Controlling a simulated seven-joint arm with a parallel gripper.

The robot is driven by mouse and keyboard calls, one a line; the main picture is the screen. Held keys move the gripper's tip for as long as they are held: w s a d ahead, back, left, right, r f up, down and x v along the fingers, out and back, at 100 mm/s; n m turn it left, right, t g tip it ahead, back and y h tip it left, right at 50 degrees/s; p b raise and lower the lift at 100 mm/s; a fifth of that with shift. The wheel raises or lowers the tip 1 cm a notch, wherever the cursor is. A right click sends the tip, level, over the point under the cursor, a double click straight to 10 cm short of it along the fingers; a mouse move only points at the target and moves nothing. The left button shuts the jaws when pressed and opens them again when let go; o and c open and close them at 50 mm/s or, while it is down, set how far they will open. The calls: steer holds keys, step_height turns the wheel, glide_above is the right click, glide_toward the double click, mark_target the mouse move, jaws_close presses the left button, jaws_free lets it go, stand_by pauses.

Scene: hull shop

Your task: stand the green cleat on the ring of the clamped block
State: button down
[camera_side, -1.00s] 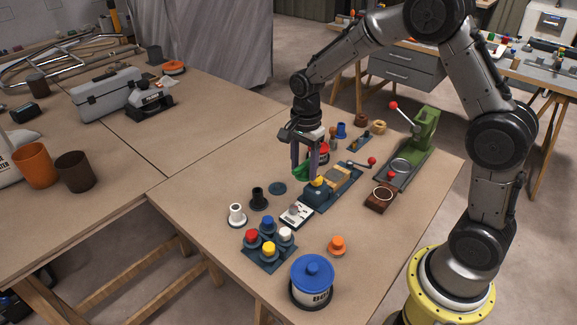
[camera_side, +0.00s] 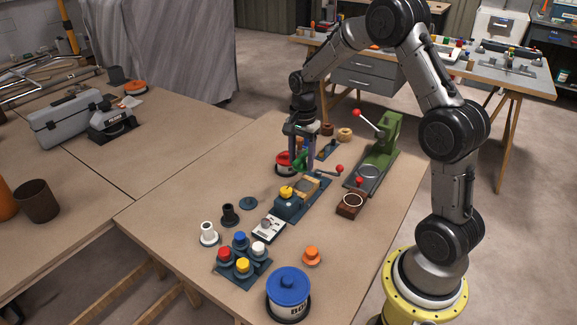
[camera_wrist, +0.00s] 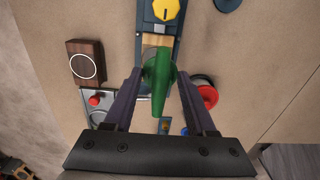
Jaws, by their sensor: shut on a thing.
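My gripper (camera_side: 301,157) is shut on the green cleat (camera_side: 300,161) and holds it upright in the air over the far end of the blue vise (camera_side: 290,209). In the wrist view the cleat (camera_wrist: 160,80) sits between the two fingers of my gripper (camera_wrist: 160,76). The light wooden block (camera_side: 308,186) is clamped in the vise, behind its yellow knob (camera_side: 286,191). In the wrist view the block (camera_wrist: 157,41) shows just beyond the cleat, which covers part of it. I cannot make out a ring on this block. A loose dark brown block (camera_side: 346,210) bears a white ring.
A red-and-white spool (camera_side: 284,169) stands close left of my gripper. The vise's red-knobbed handle (camera_side: 339,168) sticks out right. A green lever press (camera_side: 377,150) stands farther right. A peg tray (camera_side: 229,270), a blue-lidded can (camera_side: 289,291) and an orange knob (camera_side: 311,256) are nearer.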

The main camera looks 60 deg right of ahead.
mark_target(305, 154)
steer(key=shift+s+d+f, duration=0.25)
steer(key=shift+d+f, duration=0.1)
steer(key=shift+d, duration=0.25)
steer(key=shift+f, duration=2.8)
steer(key=shift+f, duration=0.55)
steer(key=c, duration=0.5)
jaws_free()
steer(key=shift+r, duration=5.5)
steer(key=shift+a, duration=0.1)
